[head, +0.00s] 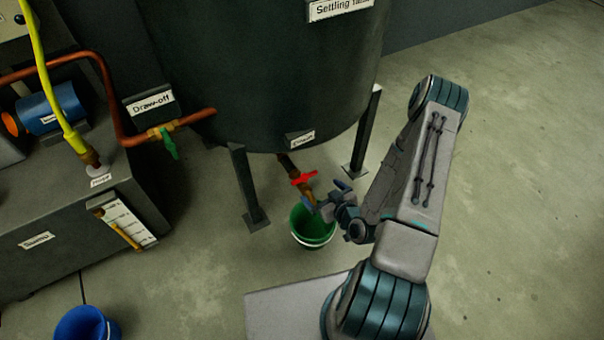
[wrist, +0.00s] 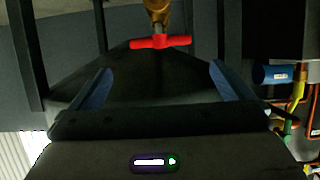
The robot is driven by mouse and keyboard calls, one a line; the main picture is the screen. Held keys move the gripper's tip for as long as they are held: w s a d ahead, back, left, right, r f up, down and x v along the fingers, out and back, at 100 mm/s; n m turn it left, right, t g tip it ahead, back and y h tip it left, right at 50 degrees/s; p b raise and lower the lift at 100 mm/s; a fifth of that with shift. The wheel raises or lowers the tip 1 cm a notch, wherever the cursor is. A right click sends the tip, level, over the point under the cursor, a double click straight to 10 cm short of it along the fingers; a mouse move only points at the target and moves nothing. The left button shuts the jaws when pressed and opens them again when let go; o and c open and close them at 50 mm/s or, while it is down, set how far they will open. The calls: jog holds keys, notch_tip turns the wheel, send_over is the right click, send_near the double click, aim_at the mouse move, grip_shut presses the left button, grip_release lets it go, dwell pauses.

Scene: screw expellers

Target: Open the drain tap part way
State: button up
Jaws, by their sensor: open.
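The drain tap has a red handle (head: 303,179) on a brass body under the settling tank (head: 270,70). In the wrist view the red handle (wrist: 160,42) lies crosswise at the top middle, below the brass body (wrist: 157,12). My gripper (head: 326,198) is just right of and below the tap in the head view. In the wrist view its two blue fingers are wide apart and empty (wrist: 160,80), with the handle beyond them and no contact visible. A green bucket (head: 312,228) stands on the floor under the tap, partly hidden by my gripper.
Tank legs (head: 248,190) stand left and right of the tap. A draw-off valve with a green handle (head: 169,144) sits on a copper pipe at left. A blue bucket (head: 86,325) is at lower left. The floor at right (head: 520,200) is clear.

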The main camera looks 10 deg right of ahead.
aim_at(305, 178)
jog(key=b+x, duration=0.3)
jog(key=x, duration=1)
jog(key=shift+w+a+f, duration=0.15)
jog(key=shift+w, duration=0.15)
jog(key=shift+c, duration=0.3)
jog(key=c, duration=0.6)
